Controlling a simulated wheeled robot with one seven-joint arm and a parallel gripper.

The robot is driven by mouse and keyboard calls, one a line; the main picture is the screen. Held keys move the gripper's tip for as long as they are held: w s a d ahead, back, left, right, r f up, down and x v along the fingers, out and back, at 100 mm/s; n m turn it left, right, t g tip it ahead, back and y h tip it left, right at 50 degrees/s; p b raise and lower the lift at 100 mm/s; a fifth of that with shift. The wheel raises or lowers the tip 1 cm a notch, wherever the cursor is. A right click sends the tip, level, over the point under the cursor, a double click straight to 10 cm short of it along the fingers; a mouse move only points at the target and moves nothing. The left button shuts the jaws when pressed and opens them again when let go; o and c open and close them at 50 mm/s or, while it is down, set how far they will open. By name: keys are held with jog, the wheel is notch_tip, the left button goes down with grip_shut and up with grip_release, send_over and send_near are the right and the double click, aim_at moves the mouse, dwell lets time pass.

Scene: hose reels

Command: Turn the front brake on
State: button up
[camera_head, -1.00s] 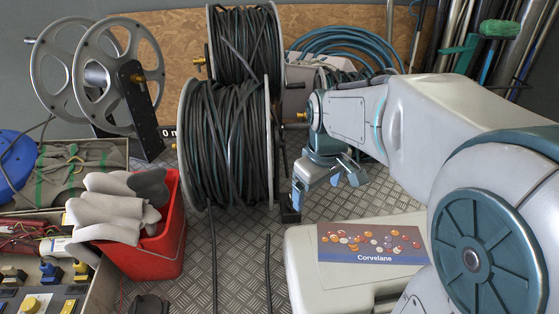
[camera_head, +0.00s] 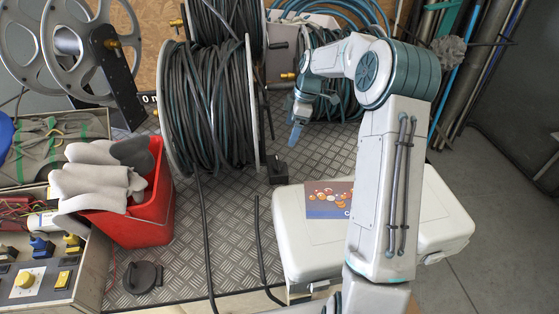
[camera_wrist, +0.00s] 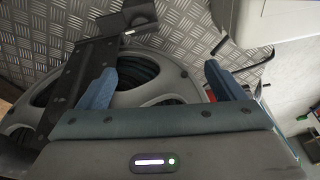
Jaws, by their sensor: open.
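The front hose reel (camera_head: 210,110) stands on the tread-plate floor, wound with black and dark green hose between grey flanges. A second reel (camera_head: 225,25) stands behind it. My gripper (camera_head: 297,133) is open and empty, pointing down just right of the front reel. In the wrist view its two blue fingers (camera_wrist: 160,75) are apart, over a grey spoked flange (camera_wrist: 170,85) and a dark bracket (camera_wrist: 100,30). A small brass knob (camera_head: 288,76) shows behind my gripper. I cannot tell which part is the front brake; it may be hidden.
A white case (camera_head: 435,210) with a printed card (camera_head: 328,198) lies right of the reel. A red bin (camera_head: 150,225) of grey gloves stands left, beside a control box (camera_head: 40,280). A black block (camera_head: 277,172) sits at the reel's foot. Tread plate in front is partly clear.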

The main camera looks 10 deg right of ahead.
jog(key=n+y, duration=0.1)
jog(key=n, duration=0.1)
send_near(278, 162)
jog(key=p+x, duration=0.2)
jog(key=x, duration=0.6)
jog(key=shift+s+a+f+p, duration=0.1)
jog(key=shift+f+p, duration=0.2)
jog(key=shift+f, duration=0.1)
jog(key=c, duration=1)
